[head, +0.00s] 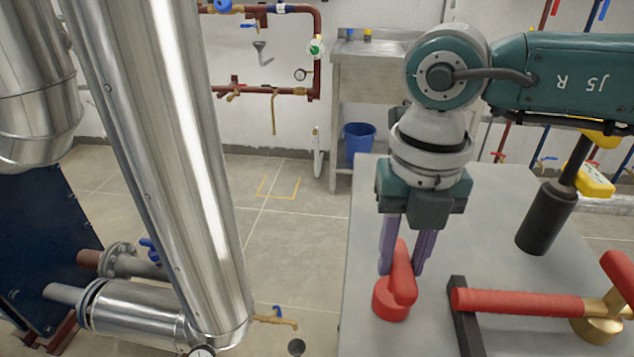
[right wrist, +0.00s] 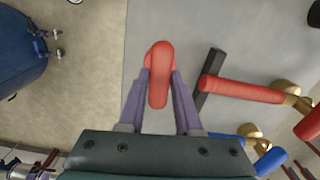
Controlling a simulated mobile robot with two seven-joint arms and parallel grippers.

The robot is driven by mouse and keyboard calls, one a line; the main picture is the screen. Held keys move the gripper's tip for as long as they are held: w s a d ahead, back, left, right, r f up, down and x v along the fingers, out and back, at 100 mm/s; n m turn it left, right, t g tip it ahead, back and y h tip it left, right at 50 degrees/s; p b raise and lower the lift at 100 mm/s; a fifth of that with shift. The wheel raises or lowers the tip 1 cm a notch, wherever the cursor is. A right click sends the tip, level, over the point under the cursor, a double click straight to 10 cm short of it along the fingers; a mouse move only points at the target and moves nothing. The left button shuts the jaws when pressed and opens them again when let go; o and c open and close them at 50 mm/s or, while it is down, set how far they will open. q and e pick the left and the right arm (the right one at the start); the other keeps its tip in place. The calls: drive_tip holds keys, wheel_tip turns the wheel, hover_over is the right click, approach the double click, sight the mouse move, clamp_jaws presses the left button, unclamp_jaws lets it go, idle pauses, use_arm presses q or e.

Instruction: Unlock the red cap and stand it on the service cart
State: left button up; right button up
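The red cap (head: 391,304) has a round base and a raised bar handle. It stands upright on the grey top of the service cart (head: 372,210), near its left edge, and its base appears to touch the surface. My right gripper (head: 402,268) points down over it, with its purple fingers on both sides of the handle. In the right wrist view the red cap (right wrist: 159,75) sits between the fingertips (right wrist: 160,85), which appear to press on it from both sides. My left gripper is not in view.
A red-handled brass tool (head: 520,303) lies by a black block (head: 464,325) right of the cap. Large steel pipes (head: 165,170) fill the left. A blue bucket (head: 358,140) stands on the floor behind.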

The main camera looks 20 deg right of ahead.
drive_tip(key=o, duration=0.5)
